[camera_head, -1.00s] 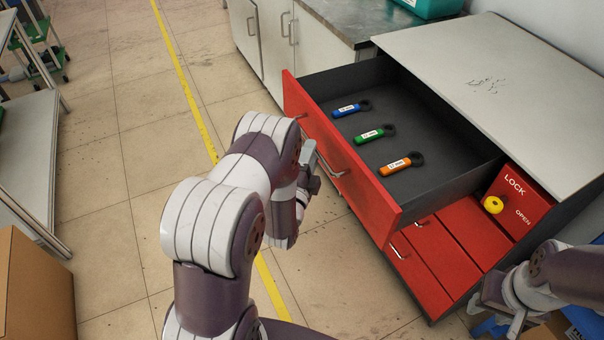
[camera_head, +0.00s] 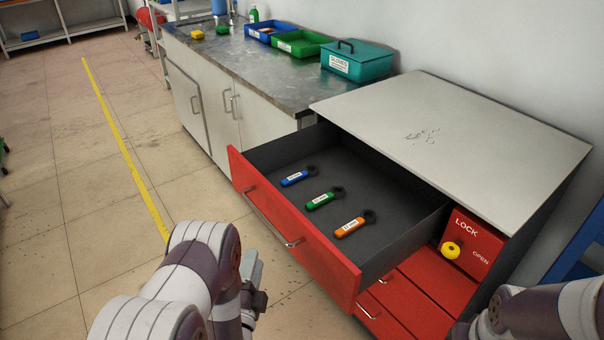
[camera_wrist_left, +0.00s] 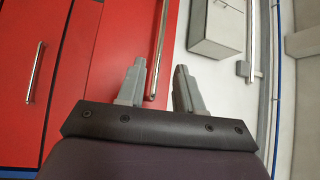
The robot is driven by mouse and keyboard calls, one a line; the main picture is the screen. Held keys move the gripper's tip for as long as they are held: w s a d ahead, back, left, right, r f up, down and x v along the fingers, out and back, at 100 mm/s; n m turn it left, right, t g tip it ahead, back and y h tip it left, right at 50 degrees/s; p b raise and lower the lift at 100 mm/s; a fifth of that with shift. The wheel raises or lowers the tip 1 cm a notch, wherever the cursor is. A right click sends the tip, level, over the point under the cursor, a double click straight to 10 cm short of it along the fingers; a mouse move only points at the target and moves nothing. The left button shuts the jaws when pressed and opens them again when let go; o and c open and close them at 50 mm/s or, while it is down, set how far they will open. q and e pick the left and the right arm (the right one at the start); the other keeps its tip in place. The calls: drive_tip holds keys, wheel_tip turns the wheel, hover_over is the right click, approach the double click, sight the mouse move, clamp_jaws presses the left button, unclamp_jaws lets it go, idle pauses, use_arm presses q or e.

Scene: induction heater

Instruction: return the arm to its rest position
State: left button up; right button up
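My left gripper (camera_head: 254,284) is in front of the open red drawer (camera_head: 290,232) of the cabinet, apart from its handle in the head view. In the left wrist view the two grey fingers of the left gripper (camera_wrist_left: 158,84) stand apart with nothing between them. The drawer's bar handle (camera_wrist_left: 160,50) shows behind the fingers. My right arm (camera_head: 540,315) is at the lower right of the head view; its gripper is out of the frame.
The drawer holds a blue tool (camera_head: 297,177), a green tool (camera_head: 322,200) and an orange tool (camera_head: 352,227). A yellow knob (camera_head: 451,250) sits on the lock panel. A counter (camera_head: 240,70) carries bins and a teal box (camera_head: 357,62). Floor is free at left.

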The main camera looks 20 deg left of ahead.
use_arm(q)
wheel_tip(320, 180, down, 12)
drive_tip(key=s+r+n+g+h, duration=0.1)
drive_tip(key=s+n+g, duration=0.1)
drive_tip(key=n+g, duration=0.6)
drive_tip(key=s+d+r+n+g+h+p, duration=0.1)
drive_tip(key=s+d+r+n+g+p, duration=0.2)
drive_tip(key=s+r+g, duration=0.35)
drive_tip(key=s+d+r+n+g+h+p, duration=0.1)
drive_tip(key=s+r+n+g+p, duration=0.35)
drive_tip(key=r, duration=0.35)
wheel_tip(320, 180, up, 10)
drive_tip(key=w+d+t+p, duration=0.1)
drive_tip(key=d+p, duration=0.1)
drive_tip(key=shift+w+m, duration=0.15)
drive_tip(key=shift+m, duration=0.3)
